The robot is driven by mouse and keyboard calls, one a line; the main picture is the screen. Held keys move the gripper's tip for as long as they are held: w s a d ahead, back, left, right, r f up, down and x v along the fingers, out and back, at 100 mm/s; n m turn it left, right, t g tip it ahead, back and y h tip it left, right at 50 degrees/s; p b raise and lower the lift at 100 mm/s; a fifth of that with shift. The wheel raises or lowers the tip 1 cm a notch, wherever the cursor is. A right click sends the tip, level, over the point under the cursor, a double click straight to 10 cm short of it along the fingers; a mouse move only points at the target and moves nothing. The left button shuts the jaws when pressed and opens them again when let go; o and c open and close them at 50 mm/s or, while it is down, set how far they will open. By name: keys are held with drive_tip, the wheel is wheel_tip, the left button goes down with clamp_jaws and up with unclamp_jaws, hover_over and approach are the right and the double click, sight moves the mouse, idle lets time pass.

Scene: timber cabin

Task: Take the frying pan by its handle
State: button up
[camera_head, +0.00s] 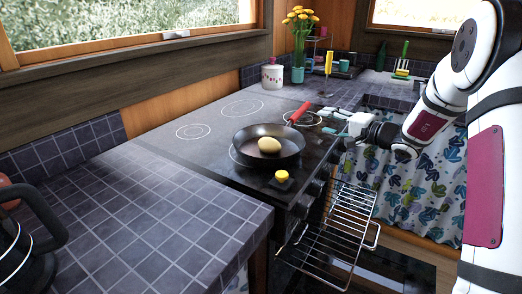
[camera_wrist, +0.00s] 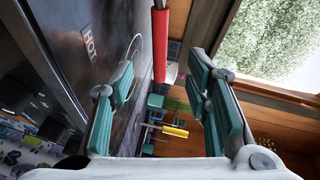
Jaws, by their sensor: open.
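The frying pan (camera_head: 257,156) is dark and sits on the stove top, with a yellowish potato-like item (camera_head: 269,145) in it. Its red handle (camera_head: 298,112) points back and to the right. My gripper (camera_head: 335,124) is open beside the handle, to its right in the head view. In the wrist view the red handle (camera_wrist: 160,42) shows at the top, ahead of the space between the teal finger pads of my gripper (camera_wrist: 168,85). The handle appears beyond the fingertips, not between the pads. The pan's body is out of the wrist view.
A yellow-topped item (camera_head: 282,176) stands at the stove's front edge. An oven rack (camera_head: 330,235) sticks out below. A white pot (camera_head: 272,76) and a vase of yellow flowers (camera_head: 299,45) stand behind. The tiled counter (camera_head: 150,210) at left has clear room.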

sight(300, 115)
drive_tip(key=x, duration=0.8)
drive_tip(key=shift+a, duration=0.1)
drive_tip(key=shift+x, duration=2.75)
clamp_jaws()
drive_tip(key=shift+r, duration=0.15)
